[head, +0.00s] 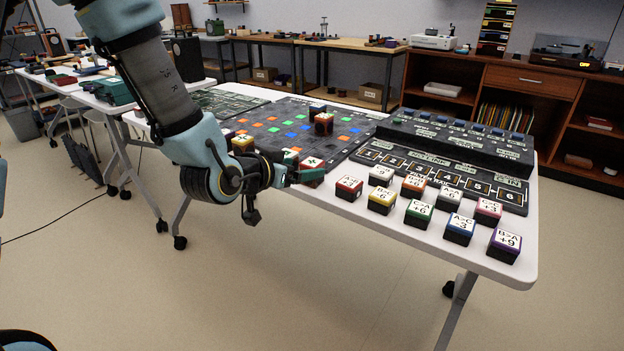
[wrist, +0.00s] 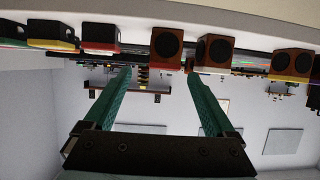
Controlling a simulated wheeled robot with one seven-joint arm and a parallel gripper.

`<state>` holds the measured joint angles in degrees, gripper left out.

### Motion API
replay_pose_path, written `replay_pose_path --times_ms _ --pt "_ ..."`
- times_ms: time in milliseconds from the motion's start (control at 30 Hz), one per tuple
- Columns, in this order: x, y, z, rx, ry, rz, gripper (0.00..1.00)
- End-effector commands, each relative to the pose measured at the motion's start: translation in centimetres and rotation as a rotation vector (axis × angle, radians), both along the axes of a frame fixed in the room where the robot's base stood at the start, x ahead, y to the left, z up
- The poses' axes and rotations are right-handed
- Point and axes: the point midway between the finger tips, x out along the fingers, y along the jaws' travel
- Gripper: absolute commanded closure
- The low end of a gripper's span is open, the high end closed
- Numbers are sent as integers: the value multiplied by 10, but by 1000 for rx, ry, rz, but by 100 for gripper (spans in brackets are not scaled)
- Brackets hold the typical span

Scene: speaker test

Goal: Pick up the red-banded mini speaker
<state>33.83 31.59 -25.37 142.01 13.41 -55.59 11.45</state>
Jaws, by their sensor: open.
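My gripper (head: 312,176) is low at the table's near edge, beside a red-sided block (head: 311,162) partly hidden behind its teal fingers. A small dark box with a red band and white label (head: 349,188) stands just right of the fingertips. In the wrist view, which looks upside down, my gripper's (wrist: 158,73) two fingers are apart with nothing between them. I cannot tell which head-view box matches each.
More labelled boxes stand close by, including yellow (head: 382,201), green (head: 419,214), blue (head: 460,229), purple (head: 504,245) and pink-red (head: 488,210) ones. A dark stepped console (head: 455,140) lies behind them. A dark board with coloured squares (head: 270,125) covers the table's middle. Floor in front is clear.

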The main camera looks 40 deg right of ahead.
Motion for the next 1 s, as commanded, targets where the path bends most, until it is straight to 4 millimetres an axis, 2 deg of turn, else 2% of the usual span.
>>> replay_pose_path --times_ms 200,433,700,1000 --pt "10 -30 -12 1 2 2 10" --pt "15 -43 -18 3 3 3 10" --pt "29 -76 -32 2 2 4 10" --pt "31 -82 -35 3 2 4 10"
